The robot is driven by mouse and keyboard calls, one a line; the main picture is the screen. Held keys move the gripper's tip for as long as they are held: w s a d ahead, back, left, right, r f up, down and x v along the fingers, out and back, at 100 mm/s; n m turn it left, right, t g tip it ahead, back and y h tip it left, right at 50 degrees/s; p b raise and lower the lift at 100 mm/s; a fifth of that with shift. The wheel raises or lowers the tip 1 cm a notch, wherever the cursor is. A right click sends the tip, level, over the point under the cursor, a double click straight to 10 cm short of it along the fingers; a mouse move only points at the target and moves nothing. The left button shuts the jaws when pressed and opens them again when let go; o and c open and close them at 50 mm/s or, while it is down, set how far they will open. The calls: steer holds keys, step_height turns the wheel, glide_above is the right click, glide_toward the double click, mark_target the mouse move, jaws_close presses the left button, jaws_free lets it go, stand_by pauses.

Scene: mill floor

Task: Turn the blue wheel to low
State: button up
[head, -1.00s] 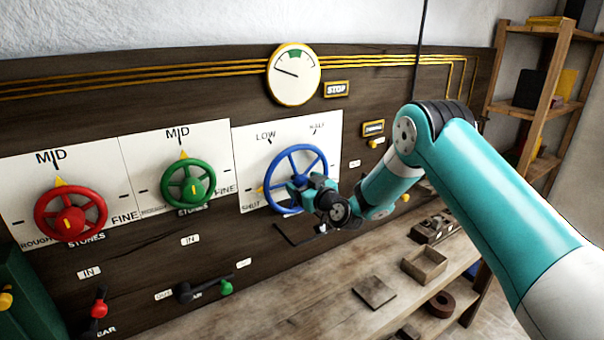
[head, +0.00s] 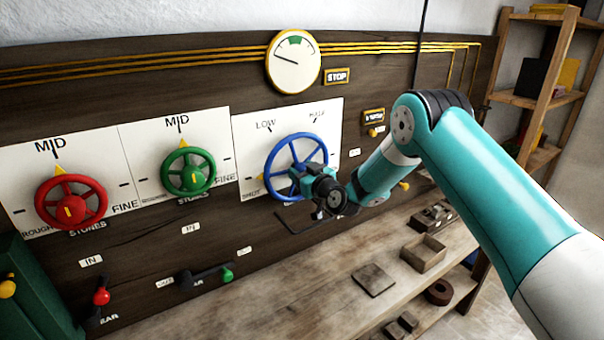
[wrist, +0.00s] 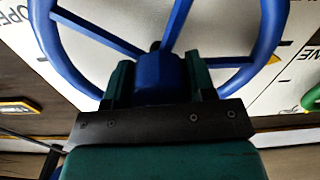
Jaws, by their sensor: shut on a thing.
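The blue wheel (head: 297,137) is mounted on a white plate (head: 245,150) marked LOW at the upper left, with a partly readable mark to its right and SHUT at the lower left. Its yellow pointer (head: 260,178) is at the left, by SHUT. My gripper (head: 306,178) is in front of the wheel's middle and hides part of its lower right. In the wrist view, my gripper's green jaws (wrist: 158,82) are shut on the blue hub, with the wheel's rim (wrist: 75,78) and spokes around it. The yellow pointer also shows at the right (wrist: 273,59).
A red wheel (head: 90,190) and a green wheel (head: 205,170) stand to the left, both pointing to MID. A round gauge (head: 293,62) is above. Levers sit below, and a workbench (head: 300,285) holds a small open box (head: 423,253) and blocks.

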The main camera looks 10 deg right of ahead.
steer(key=m+b, duration=0.2)
steer(key=b, duration=0.1)
steer(key=shift+f, duration=0.25)
steer(key=m+b, duration=0.2)
steer(key=m, duration=0.1)
steer(key=shift+b, duration=0.35)
steer(key=m+b, duration=0.3)
steer(key=m, duration=0.3)
steer(key=shift+r, duration=0.2)
steer(key=shift+m, duration=0.3)
steer(key=o, duration=0.9)
steer(key=b+v, duration=1)
steer(key=v, duration=0.7)
steer(key=shift+s+f, duration=0.15)
steer(key=shift+s, duration=0.1)
